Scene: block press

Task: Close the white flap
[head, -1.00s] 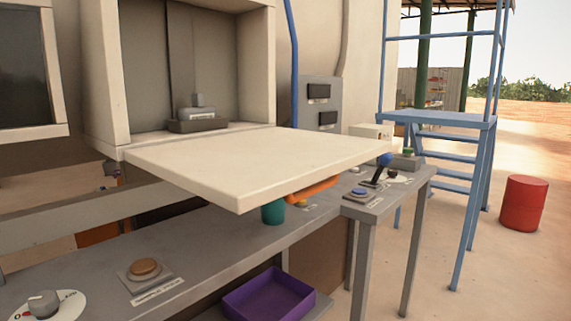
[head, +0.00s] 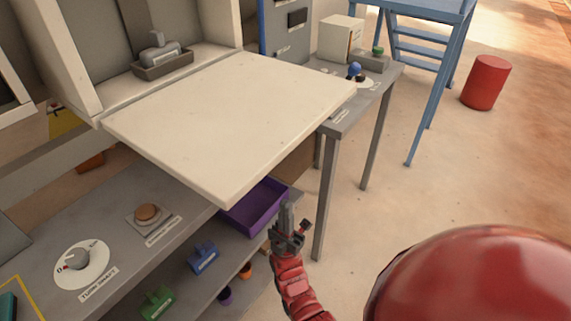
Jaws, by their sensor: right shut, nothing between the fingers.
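The white flap (head: 230,120) is open and lies about level, sticking out from the front of the white cabinet (head: 225,22) above the grey bench. Its hinged edge is at the cabinet's lower opening. My right gripper (head: 287,212) is shut and empty, pointing up. In the picture it is below and to the right of the flap's near corner, apart from it. My left gripper is not in view.
The grey bench (head: 110,222) has a dial (head: 80,262) and an orange button (head: 147,213). A purple tray (head: 256,205) and several small blocks sit on a lower shelf. A grey object (head: 160,55) stands in the cabinet. Floor to the right is clear up to the red barrel (head: 486,83).

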